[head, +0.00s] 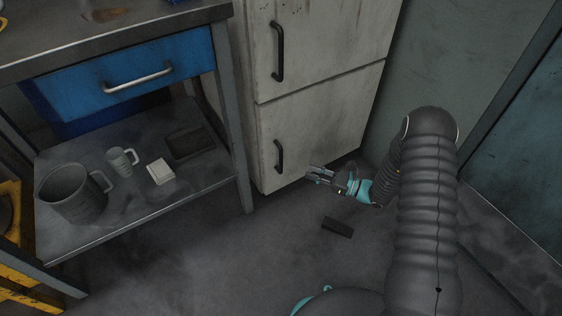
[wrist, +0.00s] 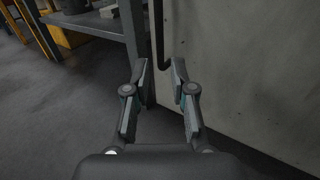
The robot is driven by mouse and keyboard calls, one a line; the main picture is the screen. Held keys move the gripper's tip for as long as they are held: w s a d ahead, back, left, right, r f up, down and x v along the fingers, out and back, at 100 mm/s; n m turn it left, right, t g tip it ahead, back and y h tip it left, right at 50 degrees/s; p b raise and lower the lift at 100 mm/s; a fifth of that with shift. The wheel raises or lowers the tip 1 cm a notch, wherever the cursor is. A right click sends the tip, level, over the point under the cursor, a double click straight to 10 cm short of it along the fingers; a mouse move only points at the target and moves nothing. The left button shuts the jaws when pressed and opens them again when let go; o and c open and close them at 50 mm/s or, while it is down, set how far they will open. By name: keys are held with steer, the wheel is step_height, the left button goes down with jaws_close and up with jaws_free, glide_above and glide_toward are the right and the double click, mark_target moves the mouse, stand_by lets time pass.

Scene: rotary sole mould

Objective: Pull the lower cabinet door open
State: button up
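The lower cabinet door (head: 318,128) is a stained off-white panel in the head view and looks shut. Its dark vertical bar handle (head: 279,157) is near the door's left edge. My gripper (head: 312,173) is in front of the door, to the right of the handle and a little lower in the picture. In the wrist view my gripper (wrist: 160,72) has its two fingers apart with nothing between them. The handle (wrist: 158,35) shows beyond the fingertips in the wrist view, with the door (wrist: 240,70) to the right. The fingers are not around the handle.
An upper door (head: 335,40) with its own handle is above. A dark block (head: 338,227) lies on the floor below my gripper. Floor at centre is otherwise clear.

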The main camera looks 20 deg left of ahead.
mark_target(281, 162)
steer(key=a, duration=0.4)
steer(key=w+a, duration=0.1)
steer(key=a, duration=0.7)
steer(key=shift+w+a+p, duration=0.15)
steer(key=shift+w+p, duration=0.05)
steer(key=shift+p, duration=0.15)
jaws_close()
